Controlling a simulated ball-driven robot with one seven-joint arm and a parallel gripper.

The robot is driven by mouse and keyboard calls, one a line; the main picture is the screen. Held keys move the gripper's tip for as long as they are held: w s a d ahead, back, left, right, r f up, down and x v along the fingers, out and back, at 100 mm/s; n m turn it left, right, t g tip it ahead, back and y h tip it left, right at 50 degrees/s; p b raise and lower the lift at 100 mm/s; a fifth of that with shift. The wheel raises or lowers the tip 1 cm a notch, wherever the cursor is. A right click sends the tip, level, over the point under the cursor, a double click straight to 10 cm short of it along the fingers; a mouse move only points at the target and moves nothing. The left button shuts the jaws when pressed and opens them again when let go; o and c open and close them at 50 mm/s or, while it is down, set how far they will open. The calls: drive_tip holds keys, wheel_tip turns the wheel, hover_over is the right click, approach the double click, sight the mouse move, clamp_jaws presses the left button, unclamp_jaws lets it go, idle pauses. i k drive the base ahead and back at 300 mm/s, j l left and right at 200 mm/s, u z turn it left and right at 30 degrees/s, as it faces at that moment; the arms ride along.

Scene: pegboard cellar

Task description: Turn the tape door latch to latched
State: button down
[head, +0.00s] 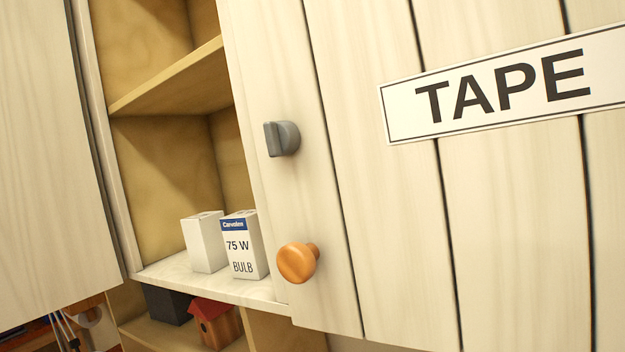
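The tape door (385,215) is a pale plank door filling the right of the head view, with a white TAPE sign (505,82) on it. The latch (282,139) is a small grey turn knob near the door's left edge, with its raised grip standing roughly upright in the picture. An orange round knob (298,262) sits below it on the same door. I cannot tell from this frame whether the door is fully shut. My gripper is not in view, and nothing is seen touching the latch.
Left of the door is an open cabinet with a wooden shelf (170,78). A 75 W bulb box (243,246) and a plain white box (203,243) stand inside. Another pale door (45,150) is at far left. A red-roofed birdhouse (217,324) sits below.

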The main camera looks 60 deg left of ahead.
sight(283, 138)
drive_tip(key=u, duration=1.05)
